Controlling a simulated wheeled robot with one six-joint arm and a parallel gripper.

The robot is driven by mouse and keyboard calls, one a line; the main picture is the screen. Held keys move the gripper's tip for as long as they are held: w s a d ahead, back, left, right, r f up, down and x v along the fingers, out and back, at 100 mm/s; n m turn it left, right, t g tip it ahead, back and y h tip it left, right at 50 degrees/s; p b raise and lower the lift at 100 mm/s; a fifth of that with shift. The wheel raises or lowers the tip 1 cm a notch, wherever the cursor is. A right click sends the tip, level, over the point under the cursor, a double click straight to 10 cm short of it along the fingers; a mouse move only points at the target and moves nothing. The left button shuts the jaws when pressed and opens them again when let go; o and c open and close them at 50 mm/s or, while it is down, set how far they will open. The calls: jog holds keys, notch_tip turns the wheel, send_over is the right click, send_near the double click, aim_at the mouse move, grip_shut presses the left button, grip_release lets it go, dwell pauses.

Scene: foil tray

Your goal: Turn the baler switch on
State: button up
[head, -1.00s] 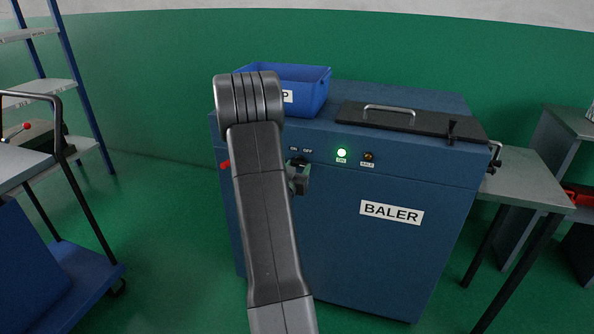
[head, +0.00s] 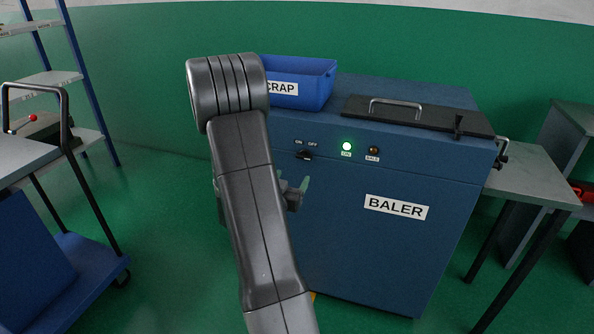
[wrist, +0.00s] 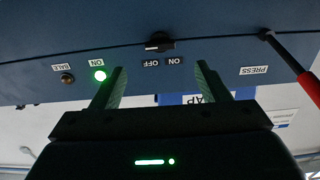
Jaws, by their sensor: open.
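The baler (head: 370,250) is a blue cabinet with a dark rotary switch (head: 304,155) on its upper front, under ON and OFF labels. The wrist view shows the switch (wrist: 157,42) upside down, with a pale mark on its knob; I cannot tell surely which label it points to. The green ON lamp (head: 346,146) right of the switch is lit, also in the wrist view (wrist: 100,76). My gripper (head: 297,188) is open and empty, just below and apart from the switch, partly hidden by my arm. Its two fingers (wrist: 161,82) show apart in the wrist view.
An unlit BALE lamp (head: 374,151) sits beside the green one. A red-gripped lever (wrist: 292,62) by the PRESS label is near my gripper. A blue scrap bin (head: 315,92) and a dark handled lid (head: 415,116) are on top. A cart (head: 75,260) stands left, a table (head: 530,180) right.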

aim_at(303, 159)
jog(key=shift+v, duration=1.7)
jog(key=shift+d, duration=0.1)
jog(key=x, duration=1.4)
jog(key=shift+p, duration=0.6)
jog(key=shift+s+n, duration=0.1)
jog(key=shift+n, duration=0.2)
jog(key=shift+f+b, duration=0.15)
jog(key=shift+b, duration=0.15)
